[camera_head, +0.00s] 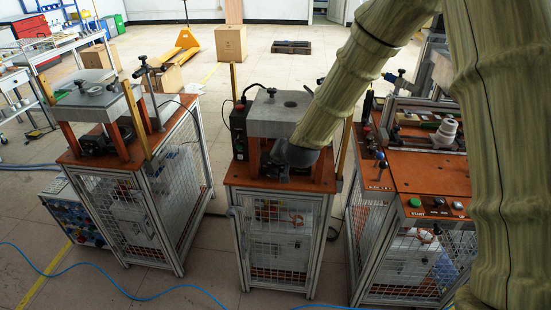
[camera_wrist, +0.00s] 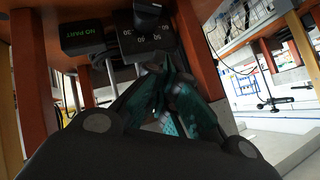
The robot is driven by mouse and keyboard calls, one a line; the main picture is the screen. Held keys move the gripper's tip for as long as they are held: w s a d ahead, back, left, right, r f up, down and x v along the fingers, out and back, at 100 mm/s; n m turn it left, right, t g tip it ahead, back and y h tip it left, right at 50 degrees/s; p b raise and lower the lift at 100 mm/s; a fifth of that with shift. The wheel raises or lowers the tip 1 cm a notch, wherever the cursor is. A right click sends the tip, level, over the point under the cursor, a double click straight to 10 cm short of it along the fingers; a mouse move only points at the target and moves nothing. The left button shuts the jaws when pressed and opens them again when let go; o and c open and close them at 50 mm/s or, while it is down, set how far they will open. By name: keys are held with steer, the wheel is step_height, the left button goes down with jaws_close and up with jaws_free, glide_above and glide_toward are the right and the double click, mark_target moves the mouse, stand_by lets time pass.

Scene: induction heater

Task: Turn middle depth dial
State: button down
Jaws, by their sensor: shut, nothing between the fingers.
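In the wrist view, a dark dial plate (camera_wrist: 135,45) with white numbers shows at the top centre, under the middle station. A black knob (camera_wrist: 150,12) stands out at its upper edge, partly cut off by the frame. My gripper (camera_wrist: 168,70) is shut and empty, with its teal-padded fingers pointing up at the dial plate. The fingertips appear just below the plate; I cannot tell whether they touch it. In the head view, my arm reaches the middle station (camera_head: 278,183), where its dark end is below the metal block. The fingertips and dial are hidden there.
A black "NO PART" box (camera_wrist: 87,38) sits left of the dial plate. Orange posts flank the gripper, including one on the right (camera_wrist: 200,55). The metal block (camera_head: 280,105) covers the space from above. Other stations stand left (camera_head: 93,102) and right (camera_head: 420,172).

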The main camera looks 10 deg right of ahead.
steer(key=shift+a+b+v, duration=0.3)
steer(key=shift+b+v, duration=0.35)
steer(key=shift+v, duration=2.5)
steer(key=s+d+f+n+g, duration=0.2)
steer(key=s+f+g, duration=0.1)
steer(key=s+f, duration=0.9)
steer(key=s+d+f+n+g, duration=0.1)
steer(key=s+f+g, duration=0.2)
steer(key=s+f, duration=0.9)
steer(key=s+d+f+n+g, duration=0.1)
steer(key=s+f+g, duration=0.1)
steer(key=s+f, duration=0.6)
steer(key=s+d+f+n+g+h, duration=0.1)
steer(key=s+d+f+g, duration=0.1)
steer(key=s+f, duration=0.6)
steer(key=s, duration=0.5)
steer(key=shift+s+f+n, duration=0.3)
steer(key=shift+f+n, duration=0.05)
steer(key=shift+n, duration=0.05)
